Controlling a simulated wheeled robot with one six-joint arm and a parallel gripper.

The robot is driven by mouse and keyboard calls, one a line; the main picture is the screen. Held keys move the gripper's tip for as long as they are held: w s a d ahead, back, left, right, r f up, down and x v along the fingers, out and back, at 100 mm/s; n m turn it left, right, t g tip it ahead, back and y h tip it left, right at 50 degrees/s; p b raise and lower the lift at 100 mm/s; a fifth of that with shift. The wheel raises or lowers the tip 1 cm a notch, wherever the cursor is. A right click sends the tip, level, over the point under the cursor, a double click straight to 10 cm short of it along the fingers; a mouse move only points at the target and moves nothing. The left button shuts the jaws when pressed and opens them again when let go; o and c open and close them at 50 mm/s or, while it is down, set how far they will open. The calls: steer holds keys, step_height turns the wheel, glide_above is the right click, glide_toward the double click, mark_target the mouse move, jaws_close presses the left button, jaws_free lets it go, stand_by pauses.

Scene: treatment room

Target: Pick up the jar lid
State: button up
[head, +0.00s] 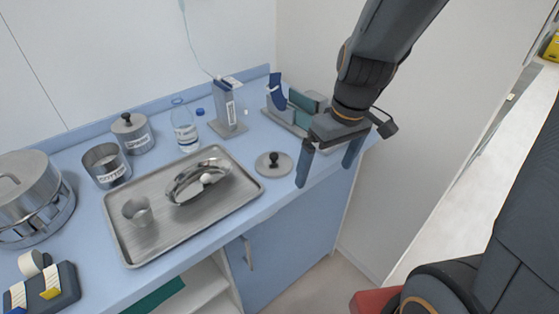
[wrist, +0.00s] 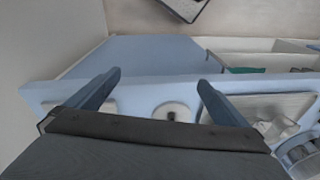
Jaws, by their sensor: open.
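The jar lid (head: 264,171) is a round metal disc with a black knob. It lies flat on the blue counter, just right of the metal tray, knob up. It also shows in the wrist view (wrist: 160,113), between the fingers in the picture. My gripper (head: 326,172) is open and empty, with its fingers pointing down to the right of the lid, near the counter's front edge. It is apart from the lid. An open metal jar (head: 106,170) without a lid stands left of the tray. A second metal jar (head: 137,139) behind it wears its own knobbed lid.
The metal tray (head: 162,239) holds a kidney dish (head: 181,190) and a small cup (head: 137,212). A bottle (head: 184,130), a blue-grey box (head: 224,104) and an upright holder (head: 290,119) stand behind. The counter around the lid is clear.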

mark_target(276, 155)
steer(key=w+a+n+y, duration=0.1)
steer(key=w+a+n, duration=0.1)
steer(key=w+n, duration=0.1)
steer(key=w+a+r+n+y, duration=0.1)
steer(key=w+a+n, duration=0.2)
steer(key=w+a+r+n, duration=0.1)
steer(key=w+a+n, duration=0.1)
steer(key=w, duration=0.1)
steer(key=shift+w+a+r+n+t+y+p, duration=0.2)
steer(key=shift+n+t+y+p, duration=0.1)
steer(key=shift+n+t+y, duration=0.1)
steer(key=shift+w+a+f, duration=0.15)
steer(key=shift+a+f, duration=0.15)
steer(key=shift+f, duration=0.25)
steer(key=shift+p+x, duration=1.1)
steer(key=shift+x, duration=2.2)
steer(key=shift+a+r, duration=0.1)
steer(key=c, duration=1)
steer(key=shift+r, duration=0.1)
